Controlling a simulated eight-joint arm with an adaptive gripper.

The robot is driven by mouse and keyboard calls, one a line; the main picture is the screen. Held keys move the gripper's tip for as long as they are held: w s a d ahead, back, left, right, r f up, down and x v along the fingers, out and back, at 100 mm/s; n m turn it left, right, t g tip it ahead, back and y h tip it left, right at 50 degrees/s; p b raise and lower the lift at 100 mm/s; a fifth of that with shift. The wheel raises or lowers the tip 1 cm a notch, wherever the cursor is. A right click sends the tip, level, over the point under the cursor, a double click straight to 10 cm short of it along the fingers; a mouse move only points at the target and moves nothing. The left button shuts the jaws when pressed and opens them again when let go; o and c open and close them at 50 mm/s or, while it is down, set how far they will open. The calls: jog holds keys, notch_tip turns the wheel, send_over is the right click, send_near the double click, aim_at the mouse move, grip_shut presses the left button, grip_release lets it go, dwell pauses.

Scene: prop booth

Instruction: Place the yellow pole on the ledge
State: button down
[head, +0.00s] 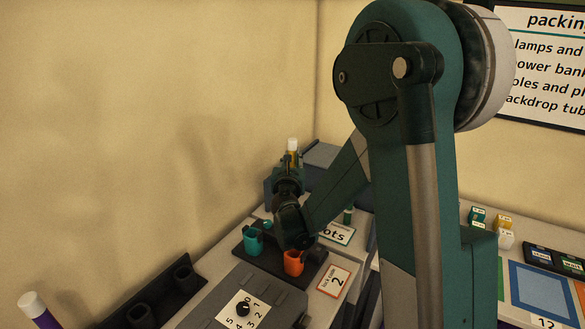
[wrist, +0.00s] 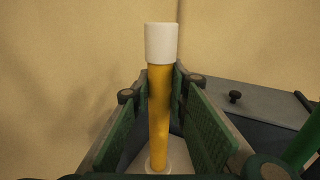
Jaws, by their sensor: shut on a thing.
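The yellow pole (wrist: 159,115) stands upright in the wrist view, with a white cap on top and a pale lower end. It is between the two green finger pads of my gripper (wrist: 166,135), which is shut on it. In the head view only the pole's upper part (head: 292,146) shows above my gripper (head: 287,170), near the back wall; its lower part is hidden. I cannot tell whether the pole's foot rests on anything. No surface is clearly identifiable as the ledge.
A teal cup (head: 253,241) and an orange cup (head: 293,262) stand on a dark tray below my arm. A purple pole (head: 45,318) and a black holder (head: 150,302) are at lower left. A grey box with a black knob (wrist: 235,97) lies right of my gripper.

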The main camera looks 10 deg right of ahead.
jog(key=shift+f+b, duration=0.55)
jog(key=shift+f, duration=1.55)
jog(key=c, duration=2.2)
grip_release()
jog(key=shift+r, duration=0.1)
jog(key=shift+c, duration=0.2)
jog(key=shift+r, duration=0.1)
jog(key=p+v, duration=0.1)
jog(key=v, duration=1.1)
jog(key=shift+p, duration=0.4)
jog(key=shift+r, duration=0.1)
